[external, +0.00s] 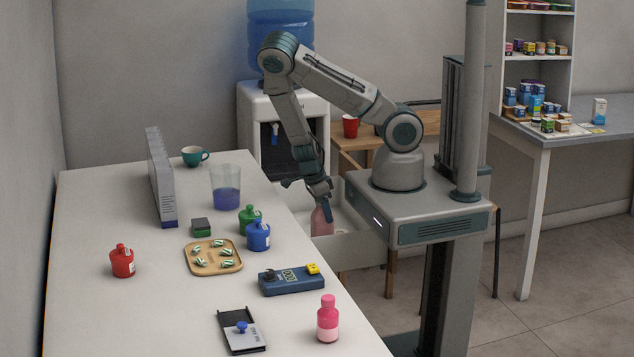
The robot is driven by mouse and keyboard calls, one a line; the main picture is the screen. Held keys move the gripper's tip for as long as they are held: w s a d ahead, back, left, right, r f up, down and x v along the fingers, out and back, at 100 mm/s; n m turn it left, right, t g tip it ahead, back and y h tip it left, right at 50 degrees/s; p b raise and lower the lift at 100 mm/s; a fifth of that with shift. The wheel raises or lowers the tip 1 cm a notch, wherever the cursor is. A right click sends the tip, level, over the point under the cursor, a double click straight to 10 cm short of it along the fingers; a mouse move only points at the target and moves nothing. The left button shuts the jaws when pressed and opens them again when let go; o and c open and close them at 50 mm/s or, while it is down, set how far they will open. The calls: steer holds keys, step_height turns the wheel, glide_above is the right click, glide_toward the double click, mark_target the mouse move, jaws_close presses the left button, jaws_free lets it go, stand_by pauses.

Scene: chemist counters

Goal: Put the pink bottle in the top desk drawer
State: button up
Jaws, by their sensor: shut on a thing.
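A dusky pink bottle (322,222) is upright in my gripper (323,200), which is shut on its upper part. The bottle is over or inside an open, pale drawer (362,243) beyond the counter's right edge. I cannot tell whether its base touches the drawer floor. Another bottle, bright pink with a pale lower part (328,322), stands on the near right of the white counter.
The long white counter (90,225) holds green (250,221), blue (258,237) and red (122,262) bottles, a beaker (226,190), a wooden tray (238,267) and a blue meter (291,283). A red cup (351,126) stands on the desk. A water dispenser (262,105) stands behind my arm.

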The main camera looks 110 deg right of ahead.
steer(key=o, duration=1.7)
steer(key=shift+c, duration=0.2)
steer(key=shift+r+p, duration=0.5)
steer(key=shift+p, duration=0.15)
steer(key=p+v, duration=0.5)
steer(key=v, duration=0.7)
